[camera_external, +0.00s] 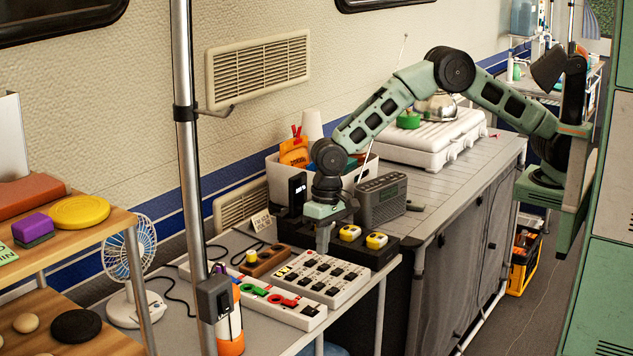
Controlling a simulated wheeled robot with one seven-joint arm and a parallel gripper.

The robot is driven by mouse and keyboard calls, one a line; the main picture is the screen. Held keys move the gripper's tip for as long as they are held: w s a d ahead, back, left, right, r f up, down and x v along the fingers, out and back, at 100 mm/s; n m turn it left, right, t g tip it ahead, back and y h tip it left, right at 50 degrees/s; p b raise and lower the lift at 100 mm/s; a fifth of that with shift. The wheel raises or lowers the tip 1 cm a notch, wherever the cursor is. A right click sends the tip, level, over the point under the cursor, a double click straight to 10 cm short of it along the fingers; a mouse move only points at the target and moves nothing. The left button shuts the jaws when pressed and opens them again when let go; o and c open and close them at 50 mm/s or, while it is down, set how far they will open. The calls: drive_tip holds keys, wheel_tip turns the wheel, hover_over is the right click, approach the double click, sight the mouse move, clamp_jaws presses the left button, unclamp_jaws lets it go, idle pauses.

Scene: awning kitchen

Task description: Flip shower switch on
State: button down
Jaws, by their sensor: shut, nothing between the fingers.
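A white panel (344,292) with several black switches lies on the grey table near its right end. Labels on it are too small to read, so I cannot tell which switch is the shower one or how it is set. My gripper (323,250) points down over the back part of this panel. Its fingers are shut and empty. I cannot tell whether the fingertips touch a switch. The gripper hides part of the panel's back edge.
A white strip with green and red parts (284,301) and a brown block with a yellow button (265,261) lie left of the panel. A black box with yellow-topped parts (376,242) and a grey radio (382,200) stand behind. A metal pole (188,140) rises in front.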

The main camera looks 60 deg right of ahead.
wheel_tip(320, 180, up, 6)
drive_tip(key=b, duration=0.1)
hover_over(316, 286)
drive_tip(key=d, duration=0.4)
drive_tip(key=shift+a, duration=0.2)
drive_tip(key=shift+a+r+b, duration=0.25)
drive_tip(key=shift+a+b, duration=0.5)
drive_tip(key=shift+b, duration=0.8)
drive_tip(key=f+p, duration=0.1)
drive_tip(key=f, duration=0.3)
drive_tip(key=a+f+p, duration=0.1)
drive_tip(key=f, duration=0.8)
drive_tip(key=shift+a+f+p, duration=0.25)
drive_tip(key=shift+a+p, duration=0.05)
drive_tip(key=shift+p, duration=0.1)
drive_tip(key=shift+f, duration=0.25)
